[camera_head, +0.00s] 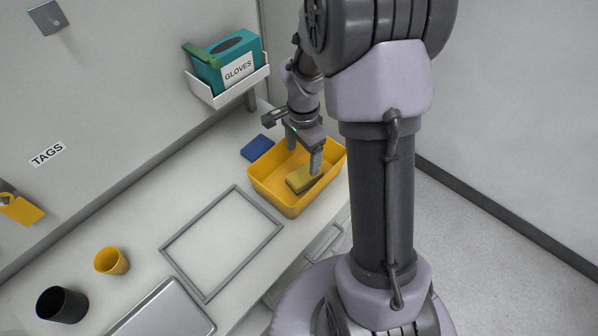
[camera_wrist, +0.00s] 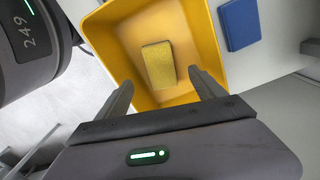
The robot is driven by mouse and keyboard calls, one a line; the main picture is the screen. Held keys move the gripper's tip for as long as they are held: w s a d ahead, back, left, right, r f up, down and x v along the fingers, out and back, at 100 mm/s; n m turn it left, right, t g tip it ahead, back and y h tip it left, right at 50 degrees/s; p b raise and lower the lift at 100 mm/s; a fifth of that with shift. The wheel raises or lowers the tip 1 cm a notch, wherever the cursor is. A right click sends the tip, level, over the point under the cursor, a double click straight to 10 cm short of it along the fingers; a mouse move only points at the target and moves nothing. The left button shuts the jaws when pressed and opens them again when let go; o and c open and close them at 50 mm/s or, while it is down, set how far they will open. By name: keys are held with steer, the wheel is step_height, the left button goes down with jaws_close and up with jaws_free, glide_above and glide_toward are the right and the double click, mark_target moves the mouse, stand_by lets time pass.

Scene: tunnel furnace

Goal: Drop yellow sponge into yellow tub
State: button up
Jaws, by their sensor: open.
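The yellow sponge (camera_head: 303,180) lies inside the yellow tub (camera_head: 271,188) on the bench. In the wrist view the sponge (camera_wrist: 158,64) rests on the floor of the tub (camera_wrist: 110,32), apart from the walls. My gripper (camera_head: 302,160) is just above the tub, fingers pointing down toward it. In the wrist view my gripper's fingers (camera_wrist: 163,88) are spread wide with nothing between them in their grip, and the sponge shows beyond them. Part of the tub's right side is close to my arm in the head view.
A blue sponge (camera_head: 258,148) lies behind the tub. A grey frame (camera_head: 186,238) lies flat on the bench, with a yellow cup (camera_head: 111,261), black cup (camera_head: 62,304) and metal tray (camera_head: 165,312) to the left. A glove box (camera_head: 228,64) sits in a wall holder above.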

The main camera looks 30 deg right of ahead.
step_height(320, 180, up, 16)
steer(key=p, duration=0.4)
steer(key=shift+r, duration=0.1)
steer(key=s+a+n+t+y+b, duration=0.2)
steer(key=s+a+n+t+b, duration=0.3)
steer(key=s+a+n+b, duration=0.5)
steer(key=s+a+n, duration=0.2)
steer(key=s+a, duration=0.3)
steer(key=s, duration=0.2)
steer(key=shift+a+f+t, duration=0.2)
steer(key=shift+f+t, duration=0.15)
steer(key=shift+t, duration=0.05)
steer(key=shift+s, duration=0.1)
